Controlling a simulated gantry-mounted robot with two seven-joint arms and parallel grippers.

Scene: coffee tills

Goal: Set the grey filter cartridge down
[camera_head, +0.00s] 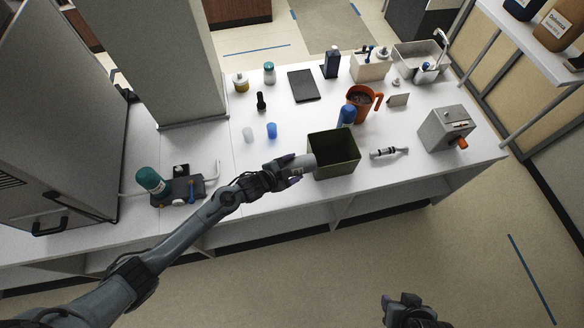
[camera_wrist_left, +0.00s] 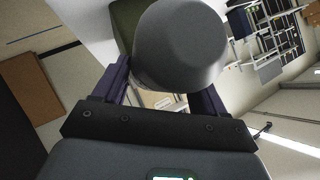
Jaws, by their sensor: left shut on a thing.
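My left gripper (camera_head: 289,174) is shut on the grey filter cartridge (camera_head: 304,162) beside the left wall of an open dark green bin (camera_head: 345,170). In the head view the cartridge's far end is close to the bin's rim; I cannot tell whether they touch. In the left wrist view the cartridge (camera_wrist_left: 180,45) is a large grey cylinder between the two fingers (camera_wrist_left: 165,85), with part of the green bin (camera_wrist_left: 125,22) behind it. My right gripper (camera_head: 408,303) is low in the head view, away from the counter; its fingers are not clear.
A white counter (camera_head: 225,170) holds a blue cup (camera_head: 271,130), a white cup (camera_head: 248,134), a blue bottle (camera_head: 346,115), an orange jug (camera_head: 359,100), a black-and-white tool (camera_head: 389,152) and a grey box machine (camera_head: 446,129).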

